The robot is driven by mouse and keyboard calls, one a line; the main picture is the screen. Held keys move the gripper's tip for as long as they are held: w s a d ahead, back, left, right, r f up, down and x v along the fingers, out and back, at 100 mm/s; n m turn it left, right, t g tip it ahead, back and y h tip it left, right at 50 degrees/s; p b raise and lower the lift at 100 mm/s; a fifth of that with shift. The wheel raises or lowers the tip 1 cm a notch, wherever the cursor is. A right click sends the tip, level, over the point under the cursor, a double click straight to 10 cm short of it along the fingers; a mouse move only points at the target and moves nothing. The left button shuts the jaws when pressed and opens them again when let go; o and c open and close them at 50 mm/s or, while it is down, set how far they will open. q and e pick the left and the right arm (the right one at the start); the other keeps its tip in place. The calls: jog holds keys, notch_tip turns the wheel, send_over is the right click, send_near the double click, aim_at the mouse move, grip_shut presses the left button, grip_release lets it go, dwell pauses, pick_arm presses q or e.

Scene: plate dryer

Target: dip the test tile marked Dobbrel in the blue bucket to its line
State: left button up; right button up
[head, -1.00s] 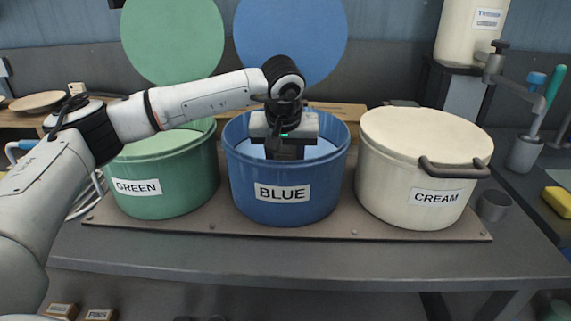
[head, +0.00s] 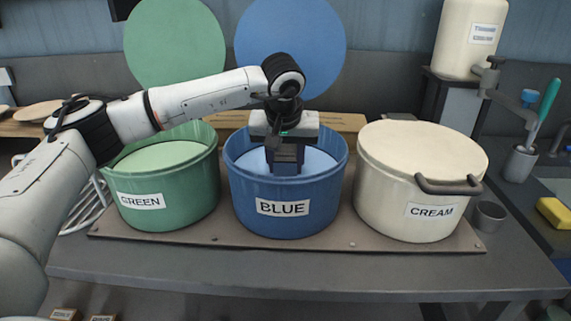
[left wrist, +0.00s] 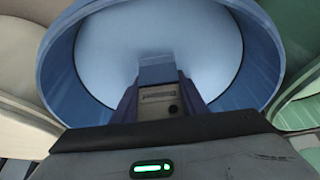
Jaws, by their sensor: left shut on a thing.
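The blue bucket (head: 283,210), labelled BLUE, stands open in the middle and holds pale blue liquid (left wrist: 205,45). My left gripper (head: 286,158) points down over its opening. It is shut on the test tile (left wrist: 157,72), seen between the fingers in the left wrist view. The tile's near part is brownish with a dark hole and small lettering too blurred to read. Its far end is blue, like the liquid. I cannot tell whether that end touches the liquid, and I cannot make out the line. My right gripper is not in view.
The open green bucket (head: 170,195) stands left and the lidded cream bucket (head: 410,215) right, both close to the blue one. A grey cup (head: 488,216) and a yellow sponge (head: 553,213) lie further right. The bench front (head: 300,273) is clear.

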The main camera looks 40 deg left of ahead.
pick_arm(q)
jog(key=shift+r+p, duration=0.4)
jog(key=shift+r, duration=0.3)
jog(key=shift+r+p, duration=0.6)
jog(key=shift+r, duration=0.15)
notch_tip(320, 180, up, 7)
jog(key=p, duration=0.5)
jog(key=shift+r, duration=0.2)
jog(key=shift+s+f, duration=0.1)
dwell(1.0)
